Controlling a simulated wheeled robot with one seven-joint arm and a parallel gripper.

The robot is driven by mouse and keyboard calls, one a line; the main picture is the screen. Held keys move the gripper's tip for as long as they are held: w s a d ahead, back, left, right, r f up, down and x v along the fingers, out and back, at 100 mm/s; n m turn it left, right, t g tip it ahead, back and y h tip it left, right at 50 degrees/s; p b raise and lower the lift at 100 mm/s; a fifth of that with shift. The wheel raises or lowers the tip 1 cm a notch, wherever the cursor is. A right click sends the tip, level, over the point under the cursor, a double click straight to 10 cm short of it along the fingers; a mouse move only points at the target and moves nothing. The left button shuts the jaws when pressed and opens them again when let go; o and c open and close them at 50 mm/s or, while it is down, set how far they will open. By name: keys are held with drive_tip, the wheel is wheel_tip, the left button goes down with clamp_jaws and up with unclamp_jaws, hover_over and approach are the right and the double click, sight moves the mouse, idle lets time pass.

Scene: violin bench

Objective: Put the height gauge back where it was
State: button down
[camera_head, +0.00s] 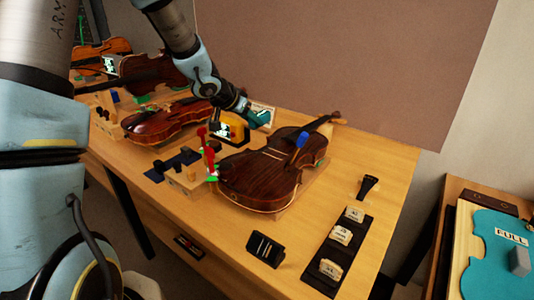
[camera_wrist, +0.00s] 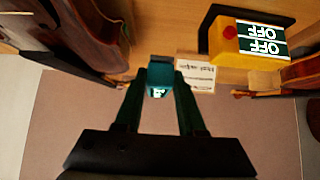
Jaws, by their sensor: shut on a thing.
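My gripper (camera_head: 257,118) is above the back of the bench, behind the large violin. In the wrist view my gripper (camera_wrist: 160,78) is shut on a small teal block (camera_wrist: 160,70) with a small white marking or display on its near face. This block looks like the height gauge, though I cannot be sure. A white printed card (camera_wrist: 197,75) is just right of the block; the card also shows in the head view (camera_head: 264,108). Whether the block touches the bench is unclear.
A yellow box (camera_wrist: 235,45) with a red button and OFF displays stands close right in the wrist view. The violin (camera_head: 255,180) lies in front of my gripper. A red stand (camera_head: 209,150) is to its left. A black tray (camera_head: 346,255) is front right.

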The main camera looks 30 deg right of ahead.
drive_tip(key=f+b, duration=0.1)
drive_tip(key=f, duration=0.2)
drive_tip(key=f+b, duration=0.1)
drive_tip(key=f, duration=0.1)
drive_tip(key=shift+d+f, duration=0.2)
drive_tip(key=shift+f, duration=0.2)
drive_tip(key=shift+a+f, duration=0.1)
drive_tip(key=shift+f, duration=2)
drive_tip(key=shift+f, duration=0.15)
drive_tip(key=c, duration=0.5)
unclamp_jaws()
drive_tip(key=v, duration=1.2)
drive_tip(key=shift+p, duration=0.35)
